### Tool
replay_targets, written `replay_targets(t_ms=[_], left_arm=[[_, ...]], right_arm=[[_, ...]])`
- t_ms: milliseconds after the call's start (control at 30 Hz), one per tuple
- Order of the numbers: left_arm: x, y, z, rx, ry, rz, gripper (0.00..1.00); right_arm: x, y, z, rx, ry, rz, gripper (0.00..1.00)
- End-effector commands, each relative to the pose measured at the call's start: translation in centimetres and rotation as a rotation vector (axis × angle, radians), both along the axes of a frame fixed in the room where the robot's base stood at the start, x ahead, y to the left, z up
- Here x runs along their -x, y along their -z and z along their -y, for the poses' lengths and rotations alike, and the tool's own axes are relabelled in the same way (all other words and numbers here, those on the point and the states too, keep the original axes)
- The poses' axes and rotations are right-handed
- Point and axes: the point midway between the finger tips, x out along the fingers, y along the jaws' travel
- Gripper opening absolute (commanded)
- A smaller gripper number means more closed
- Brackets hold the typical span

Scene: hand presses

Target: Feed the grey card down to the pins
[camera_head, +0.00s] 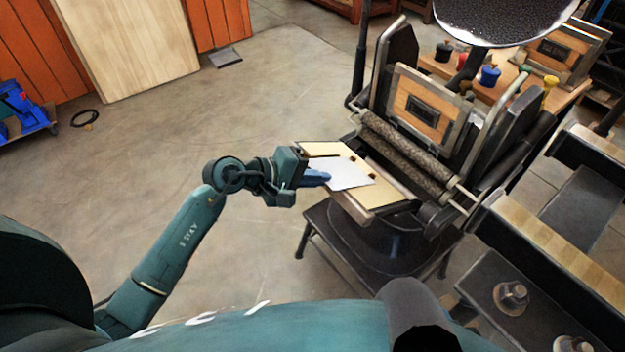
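The pale grey card (350,174) lies over the wooden feed board (392,196) at the front of the hand press. My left gripper (318,177) reaches in from the left, its blue fingertips closed on the card's left edge. The card looks close to flat; whether it touches the board cannot be told. Small dark pieces, perhaps the pins (371,176), show at the board's far edge by the card's far corner. My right gripper is not in view.
The press rollers (405,152) stand just behind the board, with the upright framed plate (425,105) above them. A dark stool-like base (370,240) is under the press. A bench with ink pots (489,77) stands behind.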

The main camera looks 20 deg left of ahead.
Motion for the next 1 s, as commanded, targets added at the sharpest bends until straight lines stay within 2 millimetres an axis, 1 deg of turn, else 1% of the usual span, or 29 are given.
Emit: replay_targets(t_ms=[333,400,633,1000], left_arm=[[-0.13,0.07,0.07,-0.001,-0.001,-0.001,0.00],[-0.12,0.07,0.06,-0.001,-0.001,-0.001,0.07],[-0.11,0.08,0.06,0.000,0.000,-0.001,0.26],[-0.10,0.09,0.06,0.000,0.000,-0.001,0.27]], right_arm=[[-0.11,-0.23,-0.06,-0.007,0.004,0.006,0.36],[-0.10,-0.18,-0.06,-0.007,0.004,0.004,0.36],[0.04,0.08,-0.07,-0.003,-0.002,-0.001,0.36],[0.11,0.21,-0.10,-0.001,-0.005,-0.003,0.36]])
